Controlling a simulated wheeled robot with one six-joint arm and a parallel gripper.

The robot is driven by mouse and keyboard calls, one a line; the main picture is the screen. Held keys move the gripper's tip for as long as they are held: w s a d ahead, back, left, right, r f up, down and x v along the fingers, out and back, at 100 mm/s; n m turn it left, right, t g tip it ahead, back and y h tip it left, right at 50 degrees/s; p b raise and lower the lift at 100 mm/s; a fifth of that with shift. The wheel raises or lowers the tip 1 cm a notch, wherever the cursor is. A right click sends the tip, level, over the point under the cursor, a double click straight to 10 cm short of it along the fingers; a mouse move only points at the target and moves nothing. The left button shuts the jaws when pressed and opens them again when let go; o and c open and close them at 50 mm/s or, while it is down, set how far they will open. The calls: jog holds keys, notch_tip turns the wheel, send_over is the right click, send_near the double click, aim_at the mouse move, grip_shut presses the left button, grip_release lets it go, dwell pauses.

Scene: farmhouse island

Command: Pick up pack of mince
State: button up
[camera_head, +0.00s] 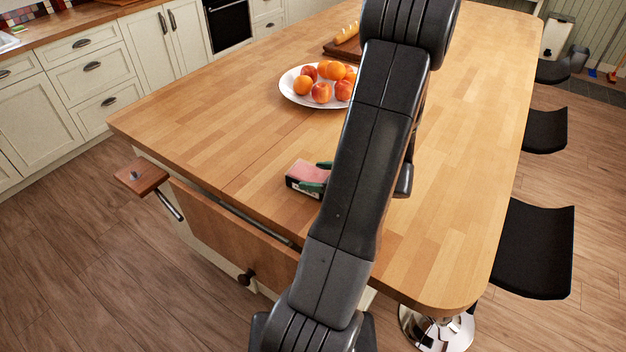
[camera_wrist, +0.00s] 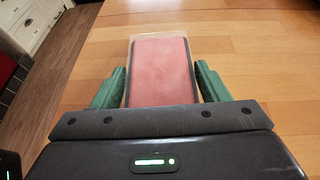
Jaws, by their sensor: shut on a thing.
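The pack of mince (camera_head: 304,175) is a pink block in a dark tray under clear film, on the wooden island top near its left front edge. It also shows between the jaws in the wrist view (camera_wrist: 161,70). My gripper (camera_wrist: 158,82) has green fingers, one along each long side of the pack, and is shut on it. I cannot tell whether the pack touches the wood.
A white plate (camera_head: 287,93) of oranges and peaches stands farther back on the island (camera_head: 460,150). A board with bread (camera_head: 348,38) lies behind it. Black stools (camera_head: 533,248) line the right side.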

aim_at(318, 175)
jog(key=shift+r, duration=0.15)
jog(key=shift+r, duration=4.9)
